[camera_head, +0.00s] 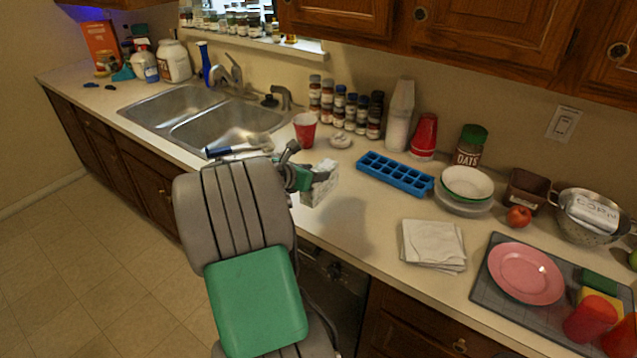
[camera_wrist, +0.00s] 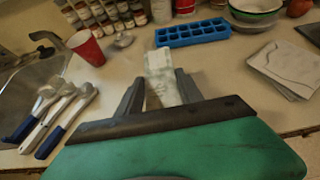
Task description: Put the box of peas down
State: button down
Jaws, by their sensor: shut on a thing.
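The box of peas, a small whitish box (camera_head: 325,185), is held at the end of my arm, over the counter to the right of the sink. It also shows in the wrist view (camera_wrist: 162,72), upright between the two dark fingers. My gripper (camera_head: 304,178) is shut on it; in the wrist view my gripper (camera_wrist: 158,92) has one finger on each side of the box. Dark shadows lie on the counter (camera_head: 370,225) to the right of the box. Its lower part is hidden by my gripper in the wrist view, so I cannot tell whether it touches the counter.
A red cup (camera_head: 305,132) and blue-handled utensils (camera_head: 240,148) are close by at the sink's edge. A blue ice tray (camera_head: 395,175), stacked bowls (camera_head: 467,187) and folded napkins (camera_head: 433,245) lie to the right. Bare counter lies between the box and napkins.

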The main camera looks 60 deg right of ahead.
jog(key=d+f, duration=0.2)
jog(key=f, duration=0.1)
jog(key=shift+d, duration=0.35)
notch_tip(320, 180, down, 2)
jog(key=shift+f+p, duration=0.25)
jog(key=shift+p, duration=0.5)
jog(key=shift+f, duration=0.4)
jog(key=c, duration=0.8)
grip_release()
jog(key=shift+o, duration=0.2)
